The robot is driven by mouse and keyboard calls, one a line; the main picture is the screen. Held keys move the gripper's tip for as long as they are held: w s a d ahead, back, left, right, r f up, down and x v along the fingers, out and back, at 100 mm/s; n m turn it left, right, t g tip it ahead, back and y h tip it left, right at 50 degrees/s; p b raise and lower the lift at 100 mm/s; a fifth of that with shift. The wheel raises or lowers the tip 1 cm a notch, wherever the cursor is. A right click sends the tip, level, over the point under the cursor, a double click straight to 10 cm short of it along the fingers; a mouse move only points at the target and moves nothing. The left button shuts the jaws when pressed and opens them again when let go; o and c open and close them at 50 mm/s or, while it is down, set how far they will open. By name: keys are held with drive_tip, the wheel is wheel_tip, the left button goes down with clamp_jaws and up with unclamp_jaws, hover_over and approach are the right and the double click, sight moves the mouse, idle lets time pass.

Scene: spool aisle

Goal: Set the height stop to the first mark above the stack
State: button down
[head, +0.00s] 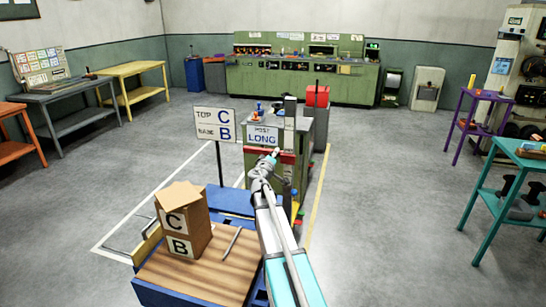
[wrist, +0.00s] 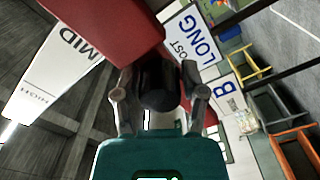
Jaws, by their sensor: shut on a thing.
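The stack is a brown carton marked C (head: 180,213) on a brown carton marked B (head: 185,243), on a wood-topped blue bench (head: 170,275) at lower left in the head view. Behind it stands a grey upright post (head: 290,112) with a red stop (head: 287,157) across it. The red stop also fills the top of the wrist view (wrist: 105,25). My gripper (head: 270,157) is at the red stop. In the wrist view my gripper (wrist: 160,88) is shut on a dark round knob (wrist: 158,75) beside the red stop.
A sign (head: 215,125) reads TOP C, BASE B. A POST LONG plate (head: 263,138) is beside the post. A white plate marked MID (wrist: 58,62) shows in the wrist view. A rod (head: 232,243) lies beside the cartons. A teal table (head: 525,165) stands right; the floor between is open.

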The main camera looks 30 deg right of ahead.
idle(0.3)
drive_tip(key=shift+c, duration=1.3)
unclamp_jaws()
drive_tip(key=v, duration=1.2)
drive_tip(key=shift+f, duration=0.1)
